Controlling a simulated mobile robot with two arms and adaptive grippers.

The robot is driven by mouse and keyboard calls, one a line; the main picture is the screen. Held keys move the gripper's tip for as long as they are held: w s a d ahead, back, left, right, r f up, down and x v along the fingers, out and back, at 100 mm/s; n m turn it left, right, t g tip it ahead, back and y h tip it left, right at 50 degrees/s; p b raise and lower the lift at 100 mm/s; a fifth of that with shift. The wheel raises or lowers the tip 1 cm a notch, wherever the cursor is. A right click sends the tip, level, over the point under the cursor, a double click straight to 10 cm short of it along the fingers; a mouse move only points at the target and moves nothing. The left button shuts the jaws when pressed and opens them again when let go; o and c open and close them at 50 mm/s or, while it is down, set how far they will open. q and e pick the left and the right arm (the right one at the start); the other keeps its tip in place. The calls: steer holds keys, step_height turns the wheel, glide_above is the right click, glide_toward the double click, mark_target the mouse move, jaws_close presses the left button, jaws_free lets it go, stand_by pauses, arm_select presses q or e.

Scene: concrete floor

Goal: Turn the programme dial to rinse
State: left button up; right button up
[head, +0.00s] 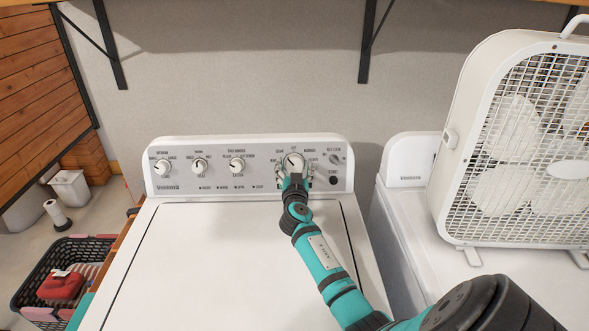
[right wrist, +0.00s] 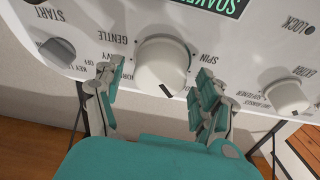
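The programme dial is the large white knob (head: 293,162) at the right part of the washer's control panel (head: 220,182). In the right wrist view the dial (right wrist: 162,62) shows close up, with a dark pointer line on its face. Labels around it there include GENTLE, SPIN and HEAVY; I cannot read rinse. My right gripper (head: 293,177) is at the dial in the head view. In the right wrist view the right gripper (right wrist: 158,76) is open, one finger on each side of the dial, with gaps visible between fingers and knob. My left gripper is out of view.
Three smaller knobs sit to the left, one being the nearest knob (head: 237,165). A dark start button (head: 333,180) and small knob (head: 338,159) are right of the dial. A white box fan (head: 455,130) stands on the neighbouring machine (head: 405,175). A laundry basket (head: 40,262) is at left.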

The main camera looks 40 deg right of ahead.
steer(key=c, duration=1)
steer(key=shift+n, duration=0.3)
steer(key=n+t+y, duration=0.1)
steer(key=n, duration=0.2)
steer(key=shift+d, duration=0.1)
steer(key=n+p, duration=0.1)
steer(key=n, duration=0.1)
steer(key=n+y+p, duration=0.1)
steer(key=n, duration=0.1)
steer(key=shift+r+t+y, duration=0.1)
steer(key=shift+t+y, duration=0.2)
steer(key=shift+s+n+y+p, duration=0.1)
steer(key=shift+n+y+p, duration=0.4)
steer(key=shift+n, duration=0.4)
steer(key=o, duration=1.2)
